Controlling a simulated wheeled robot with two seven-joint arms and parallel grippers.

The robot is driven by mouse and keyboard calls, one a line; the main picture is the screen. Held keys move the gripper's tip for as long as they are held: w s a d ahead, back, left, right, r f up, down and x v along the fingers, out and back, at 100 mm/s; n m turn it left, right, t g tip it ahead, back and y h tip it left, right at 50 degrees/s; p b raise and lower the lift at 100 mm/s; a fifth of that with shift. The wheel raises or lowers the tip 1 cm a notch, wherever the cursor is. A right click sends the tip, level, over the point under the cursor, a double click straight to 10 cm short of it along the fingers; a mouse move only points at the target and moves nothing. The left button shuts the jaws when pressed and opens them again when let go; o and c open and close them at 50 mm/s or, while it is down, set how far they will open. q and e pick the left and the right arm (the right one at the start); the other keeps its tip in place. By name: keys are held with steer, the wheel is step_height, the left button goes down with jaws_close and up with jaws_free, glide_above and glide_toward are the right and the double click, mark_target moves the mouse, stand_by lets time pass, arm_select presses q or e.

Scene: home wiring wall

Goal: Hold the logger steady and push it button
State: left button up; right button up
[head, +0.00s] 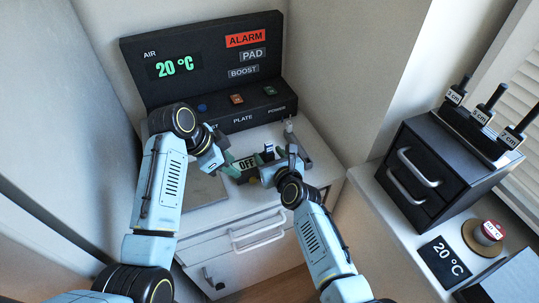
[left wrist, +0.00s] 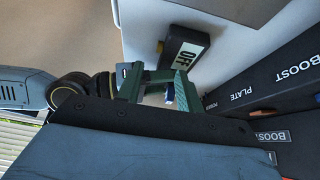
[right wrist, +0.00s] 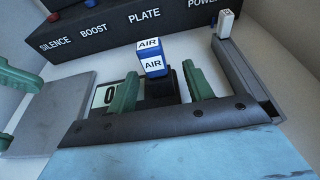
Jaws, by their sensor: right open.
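A small yellowish part shows on the logger's side (left wrist: 160,46). My left gripper (head: 227,160) is open and empty at the logger's left; its green fingers (right wrist: 8,105) show at the left edge of the right wrist view. My right gripper (right wrist: 161,88) is open, its fingers either side of the black end by the AIR block; contact is unclear.
A black panel (head: 200,60) reading 20 °C, with PLATE and POWER controls, stands behind. A grey plate (right wrist: 50,112) lies left of the logger. A grey rail with a white-topped piece (right wrist: 226,24) lies right.

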steer(key=shift+w, duration=0.2)
jaws_close()
arm_select(q)
jaws_close()
arm_select(e)
steer(key=shift+a+f, duration=0.1)
stand_by(1.6)
